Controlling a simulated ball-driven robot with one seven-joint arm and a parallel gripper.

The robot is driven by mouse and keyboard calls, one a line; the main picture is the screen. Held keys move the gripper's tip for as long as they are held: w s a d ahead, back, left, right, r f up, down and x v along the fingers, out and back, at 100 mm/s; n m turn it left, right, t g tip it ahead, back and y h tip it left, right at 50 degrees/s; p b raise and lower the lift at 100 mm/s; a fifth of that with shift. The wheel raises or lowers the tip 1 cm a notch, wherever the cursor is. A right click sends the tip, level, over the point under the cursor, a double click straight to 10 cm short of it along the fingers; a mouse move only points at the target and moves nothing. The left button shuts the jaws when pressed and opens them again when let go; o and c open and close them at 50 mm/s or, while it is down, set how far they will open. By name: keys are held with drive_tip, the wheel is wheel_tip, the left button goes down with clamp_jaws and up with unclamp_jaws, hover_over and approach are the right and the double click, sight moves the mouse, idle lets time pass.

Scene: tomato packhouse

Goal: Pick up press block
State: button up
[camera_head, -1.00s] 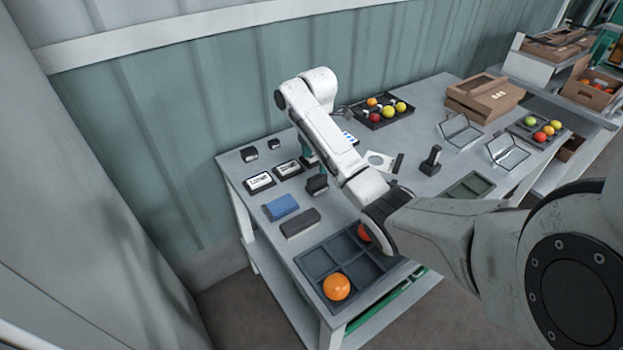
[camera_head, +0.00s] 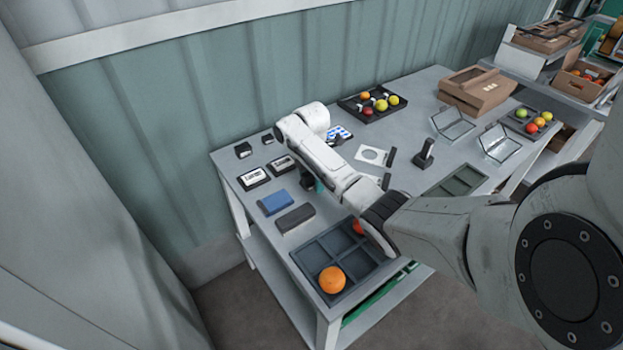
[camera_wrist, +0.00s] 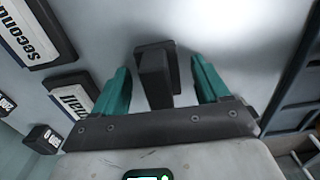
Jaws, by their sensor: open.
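The press block appears to be the dark block with a raised grip (camera_wrist: 156,78) in the wrist view, standing on the pale table top. My gripper (camera_wrist: 160,64) is open, with one teal finger on each side of the block's raised part. A gap shows on both sides, so the fingers do not visibly touch it. In the head view the dark block (camera_head: 307,181) is partly hidden by my arm. Only a bit of a teal finger (camera_head: 319,186) shows beside it.
Label plates (camera_head: 253,178) and small dark blocks (camera_head: 243,150) lie to the left. A blue block (camera_head: 276,202) and a dark grey block (camera_head: 295,219) lie nearer. A compartment tray (camera_head: 311,249) holds an orange fruit (camera_head: 331,280). A black handled tool (camera_head: 425,155) stands further right.

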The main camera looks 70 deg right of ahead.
drive_tip(key=shift+c, duration=0.3)
drive_tip(key=c, duration=1.1)
drive_tip(key=shift+r, duration=0.15)
drive_tip(key=shift+r, duration=0.2)
wheel_tip(320, 180, up, 2)
drive_tip(key=shift+w+r+b, duration=0.1)
drive_tip(key=shift+b, duration=0.2)
drive_tip(key=shift+s+a+r+p, duration=0.95)
drive_tip(key=shift+s+r+p, duration=0.75)
drive_tip(key=shift+s, duration=0.45)
drive_tip(key=shift+s+a+r+p, duration=0.95)
drive_tip(key=shift+s+r+p, duration=0.7)
drive_tip(key=shift+s, duration=0.55)
drive_tip(key=shift+s+a+r+p, duration=0.95)
drive_tip(key=shift+s+r+p, duration=0.7)
drive_tip(key=shift+s, duration=0.5)
